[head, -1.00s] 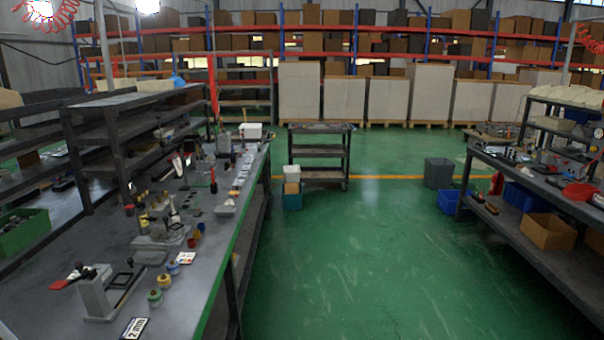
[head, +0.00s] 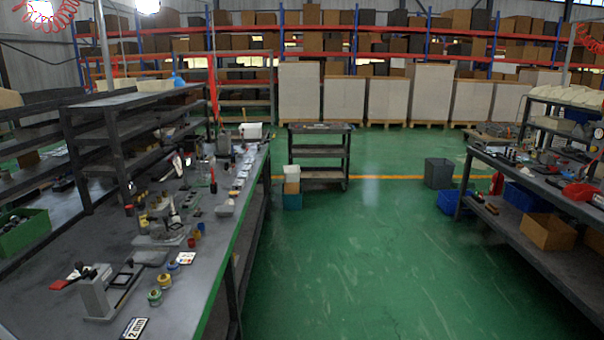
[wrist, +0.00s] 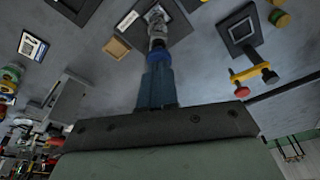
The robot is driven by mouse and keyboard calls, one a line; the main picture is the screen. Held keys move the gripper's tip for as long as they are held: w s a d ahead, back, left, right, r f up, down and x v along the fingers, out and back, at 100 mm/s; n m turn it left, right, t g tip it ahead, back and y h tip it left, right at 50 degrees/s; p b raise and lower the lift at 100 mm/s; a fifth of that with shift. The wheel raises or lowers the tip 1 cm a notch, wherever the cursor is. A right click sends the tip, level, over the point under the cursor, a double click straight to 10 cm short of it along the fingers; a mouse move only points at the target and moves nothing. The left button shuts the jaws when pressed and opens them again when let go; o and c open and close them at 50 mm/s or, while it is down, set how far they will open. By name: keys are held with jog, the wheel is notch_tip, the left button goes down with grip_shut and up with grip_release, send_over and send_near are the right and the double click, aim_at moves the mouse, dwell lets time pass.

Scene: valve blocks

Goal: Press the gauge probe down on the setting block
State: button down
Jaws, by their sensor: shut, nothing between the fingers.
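My gripper (wrist: 159,78) shows only in the wrist view. Its blue-grey fingers are together, shut with nothing between them. Just beyond their tips is a slim metallic piece (wrist: 157,28) with a blue collar, over a dark square plate (wrist: 178,30). I cannot tell whether the fingers touch it or whether it is the gauge probe. In the head view, a grey block-shaped stand (head: 95,294) with a red-ended lever is at the bench's near left. A card marked "2 mm" (head: 135,328) lies near it. I cannot identify the setting block for certain.
In the wrist view, a dark square frame (wrist: 241,28), a yellow-and-black part with a red knob (wrist: 254,74), a small tan square (wrist: 116,47) and a framed card (wrist: 33,45) surround the fingers.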

jog(key=shift+f, duration=0.6)
dwell(0.4)
jog(key=shift+r, duration=0.2)
dwell(1.2)
jog(key=shift+v, duration=0.95)
jog(key=shift+w+a, duration=0.1)
jog(key=shift+a, duration=0.05)
